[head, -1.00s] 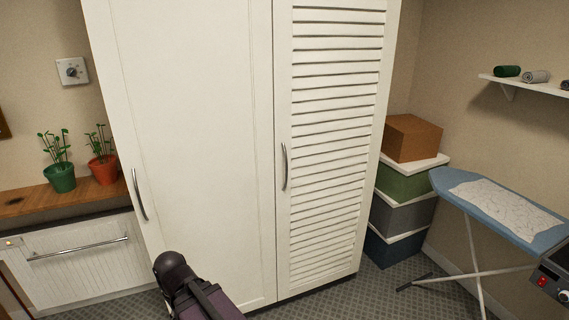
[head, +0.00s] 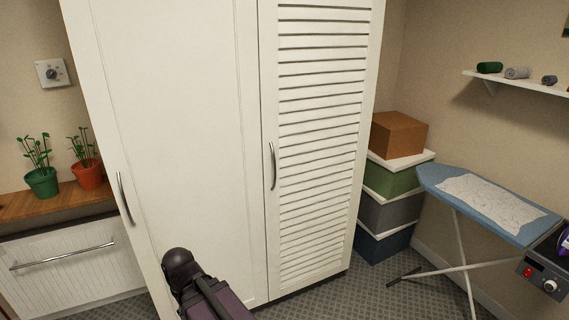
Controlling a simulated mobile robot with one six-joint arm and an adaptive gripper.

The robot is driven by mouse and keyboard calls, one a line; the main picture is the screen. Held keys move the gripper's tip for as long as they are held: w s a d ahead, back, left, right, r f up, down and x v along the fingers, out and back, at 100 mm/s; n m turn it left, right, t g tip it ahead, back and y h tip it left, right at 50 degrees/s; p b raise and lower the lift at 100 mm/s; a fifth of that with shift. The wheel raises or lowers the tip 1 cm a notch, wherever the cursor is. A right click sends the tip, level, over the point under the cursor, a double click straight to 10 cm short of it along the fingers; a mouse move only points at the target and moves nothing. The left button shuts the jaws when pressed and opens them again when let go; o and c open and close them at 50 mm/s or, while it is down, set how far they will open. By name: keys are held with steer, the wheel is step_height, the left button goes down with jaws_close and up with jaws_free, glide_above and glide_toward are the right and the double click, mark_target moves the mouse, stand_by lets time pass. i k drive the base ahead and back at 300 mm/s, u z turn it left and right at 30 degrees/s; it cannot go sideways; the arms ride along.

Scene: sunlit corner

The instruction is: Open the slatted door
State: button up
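The slatted door (head: 320,150) is the right-hand door of a tall white cabinet in the head view. It is shut, flush with the cabinet front. Its curved metal handle (head: 272,166) is on its left edge. A plain white door (head: 175,130) with its own curved handle (head: 124,198) stands to its left. Part of my arm shows at the bottom, in front of the plain door. My gripper's fingers are not in view.
An ironing board (head: 445,183) with crossed legs stands at the right, near stacked boxes (head: 390,180) beside the cabinet. A wooden counter (head: 60,203) with two potted plants is at the left. Patterned floor (head: 340,295) is free before the slatted door.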

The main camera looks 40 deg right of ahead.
mark_target(319, 59)
steer(key=z, duration=1.2)
steer(key=i, duration=0.6)
steer(key=u, duration=0.05)
steer(key=k, duration=0.6)
steer(key=u, duration=0.05)
